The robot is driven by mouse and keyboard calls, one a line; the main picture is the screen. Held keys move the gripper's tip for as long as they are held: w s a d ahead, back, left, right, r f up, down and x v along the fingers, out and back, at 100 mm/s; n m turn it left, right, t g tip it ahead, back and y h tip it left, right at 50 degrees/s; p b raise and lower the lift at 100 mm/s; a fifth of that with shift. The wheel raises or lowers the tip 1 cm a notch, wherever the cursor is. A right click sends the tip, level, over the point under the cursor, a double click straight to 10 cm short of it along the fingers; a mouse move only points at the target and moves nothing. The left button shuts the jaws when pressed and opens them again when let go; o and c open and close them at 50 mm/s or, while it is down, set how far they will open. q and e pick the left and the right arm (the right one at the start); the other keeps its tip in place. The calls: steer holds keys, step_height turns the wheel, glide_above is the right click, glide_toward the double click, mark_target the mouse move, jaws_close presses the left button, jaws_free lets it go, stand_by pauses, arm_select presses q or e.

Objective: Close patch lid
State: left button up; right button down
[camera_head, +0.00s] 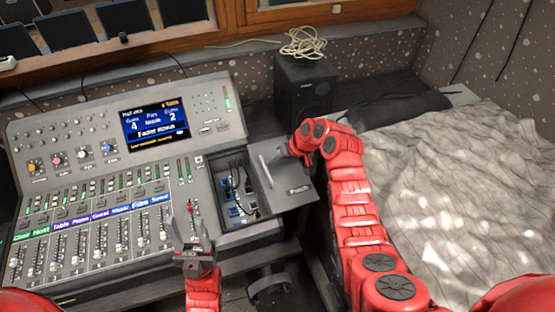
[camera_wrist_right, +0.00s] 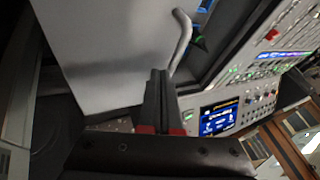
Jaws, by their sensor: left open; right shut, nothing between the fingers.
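The patch lid (camera_head: 293,184) is a grey panel with a bar handle (camera_head: 265,172), swung open to the right of the patch compartment (camera_head: 240,190). Cables and blue plugs show inside the compartment. My right gripper (camera_head: 285,155) is at the lid's far edge, partly hidden by its own arm. In the right wrist view the right gripper (camera_wrist_right: 158,85) is shut and empty, close to the lid (camera_wrist_right: 105,50) and beside its curved handle (camera_wrist_right: 181,40). I cannot tell whether it touches. My left gripper (camera_head: 190,232) is open and empty above the console's front right faders.
The mixing console (camera_head: 95,170) with its screen (camera_head: 155,120) fills the left. A black speaker (camera_head: 305,90) with a coiled cable (camera_head: 303,43) on top stands behind the lid. A grey cloth-covered surface (camera_head: 470,190) lies to the right of my right arm.

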steer(key=s+a+b, duration=0.2)
steer(key=a, duration=0.5)
steer(key=s+a+b, duration=0.1)
steer(key=s+a, duration=0.2)
steer(key=a, duration=0.5)
steer(key=shift+a+b, duration=0.15)
steer(key=shift+b, duration=0.2)
